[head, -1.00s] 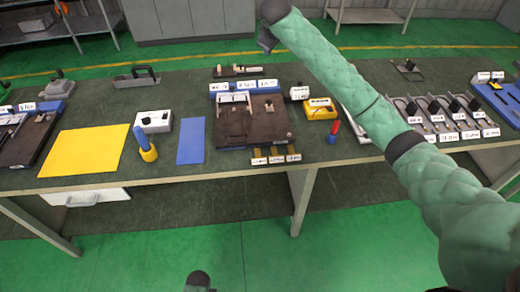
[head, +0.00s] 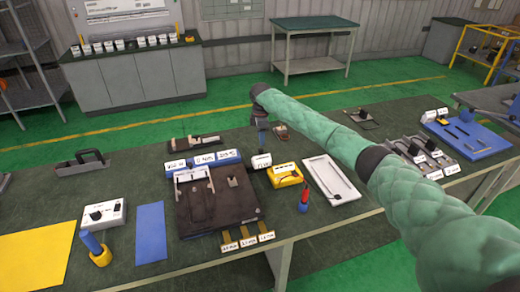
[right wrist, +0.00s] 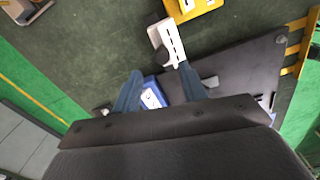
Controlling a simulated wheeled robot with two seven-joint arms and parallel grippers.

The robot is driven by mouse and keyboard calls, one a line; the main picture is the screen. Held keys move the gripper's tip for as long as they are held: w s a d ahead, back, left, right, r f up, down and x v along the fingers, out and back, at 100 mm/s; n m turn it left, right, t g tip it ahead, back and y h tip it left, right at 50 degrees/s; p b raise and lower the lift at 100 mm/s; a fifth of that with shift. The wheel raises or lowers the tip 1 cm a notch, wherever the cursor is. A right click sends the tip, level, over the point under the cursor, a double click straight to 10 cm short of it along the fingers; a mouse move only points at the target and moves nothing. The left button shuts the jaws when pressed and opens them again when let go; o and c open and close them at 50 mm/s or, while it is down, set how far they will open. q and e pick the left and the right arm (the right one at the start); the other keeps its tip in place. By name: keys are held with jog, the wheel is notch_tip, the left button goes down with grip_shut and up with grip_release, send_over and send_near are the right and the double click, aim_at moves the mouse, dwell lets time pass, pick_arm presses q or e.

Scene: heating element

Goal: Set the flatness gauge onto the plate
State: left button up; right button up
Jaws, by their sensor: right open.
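The likely flatness gauge is a small white labelled block (head: 262,161) behind the dark plate in the head view; its label is too small to read. In the right wrist view the white gauge (right wrist: 174,40) shows a dark round knob at its near end. The dark plate (head: 240,206) lies on the bench, with a metal bracket and small parts on it; part of it also shows in the wrist view (right wrist: 240,75). My right gripper (head: 262,135) hangs above the gauge, partly hidden by its arm. Its blue fingers (right wrist: 160,72) are open, apart on either side of the knob end.
A yellow box (head: 285,175) and a white tray (head: 330,180) lie right of the gauge. A blue labelled block (head: 205,161) stands behind the plate. A red-tipped tool (head: 304,200) stands near the front edge. Bare bench shows left of the plate's back.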

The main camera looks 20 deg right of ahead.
aim_at(261, 149)
jog(key=shift+s+a+r+n, duration=0.1)
jog(key=shift+s+r+n, duration=0.1)
jog(key=shift+n, duration=0.6)
jog(key=shift+w+f+n+p, duration=0.1)
jog(key=shift+f+n+p, duration=0.25)
jog(key=shift+f, duration=0.1)
notch_tip(261, 149, down, 6)
jog(key=p, duration=0.3)
jog(key=shift+f, duration=0.1)
pick_arm(q)
notch_tip(261, 149, up, 4)
jog(key=shift+d+f+t, duration=0.1)
jog(key=shift+t, duration=0.3)
pick_arm(e)
jog(key=shift+f, duration=0.45)
jog(key=shift+c, duration=0.4)
jog(key=shift+r, duration=0.1)
jog(key=c, duration=0.7)
grip_shut()
